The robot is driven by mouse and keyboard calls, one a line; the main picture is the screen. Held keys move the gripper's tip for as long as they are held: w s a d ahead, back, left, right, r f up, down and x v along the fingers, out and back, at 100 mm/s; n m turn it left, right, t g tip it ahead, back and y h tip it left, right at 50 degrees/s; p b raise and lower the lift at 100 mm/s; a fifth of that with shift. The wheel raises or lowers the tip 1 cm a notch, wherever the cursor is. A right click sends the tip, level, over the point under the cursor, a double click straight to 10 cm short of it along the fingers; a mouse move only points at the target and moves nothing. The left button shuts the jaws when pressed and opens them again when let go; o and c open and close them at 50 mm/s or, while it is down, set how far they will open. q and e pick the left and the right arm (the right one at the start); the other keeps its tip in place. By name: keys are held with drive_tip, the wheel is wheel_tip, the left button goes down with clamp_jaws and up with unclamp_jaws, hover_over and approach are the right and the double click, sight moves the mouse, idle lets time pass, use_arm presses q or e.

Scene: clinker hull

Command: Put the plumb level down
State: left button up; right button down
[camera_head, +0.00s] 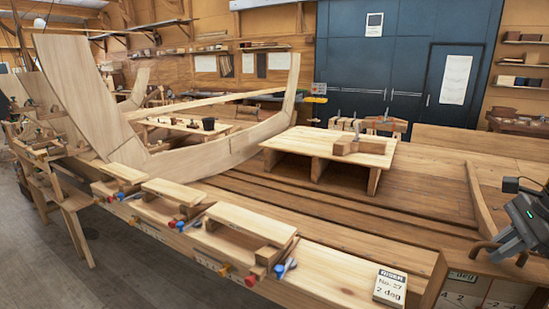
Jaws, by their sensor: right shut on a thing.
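My right gripper (500,248) is at the right edge, a dark grey body with a green light, above the right end of the wooden bench. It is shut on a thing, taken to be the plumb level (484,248). Only brown, curved wooden-looking parts show by the jaws. The rest of it is hidden or out of frame, so its full shape and tilt cannot be told. My left gripper is not in view.
A low wooden stand (330,145) bears a small block (360,146). Clamped boards (240,225) line the bench's front edge. A card (390,287) reads "No. 27 2 deg". A curved hull frame (75,95) rises at left. The planked top (415,190) right of the stand is clear.

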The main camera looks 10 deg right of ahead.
sight(512, 277)
drive_tip(key=s+f, duration=0.1)
drive_tip(key=f, duration=0.1)
drive_tip(key=d+f, duration=0.1)
drive_tip(key=s+d+f, duration=0.1)
drive_tip(key=f, duration=0.1)
drive_tip(key=shift+s+d+f, duration=0.25)
drive_tip(key=shift+s+f, duration=0.1)
drive_tip(key=f, duration=0.2)
drive_tip(key=s+f, duration=0.1)
drive_tip(key=f, duration=0.1)
drive_tip(key=s+f+b, duration=0.1)
drive_tip(key=f, duration=0.1)
drive_tip(key=shift+f, duration=0.15)
drive_tip(key=s+a+f+n+b, duration=0.1)
drive_tip(key=a+f+n+b, duration=0.15)
drive_tip(key=a+f, duration=0.75)
drive_tip(key=w+a+f+n+g+y+b, duration=0.1)
drive_tip(key=a+f+n+g, duration=0.15)
drive_tip(key=a+f, duration=0.35)
drive_tip(key=w+a+f+n+g+y+b, duration=0.1)
drive_tip(key=a+f+n, duration=0.3)
drive_tip(key=a, duration=0.5)
drive_tip(key=w+a+r+n+g+b, duration=0.1)
drive_tip(key=w+a+r+n+b, duration=0.1)
drive_tip(key=w+a+r, duration=0.3)
drive_tip(key=shift+w+a+r+n, duration=0.2)
drive_tip(key=shift+w+r+n, duration=0.4)
drive_tip(key=shift+r, duration=0.4)
drive_tip(key=shift+w, duration=0.1)
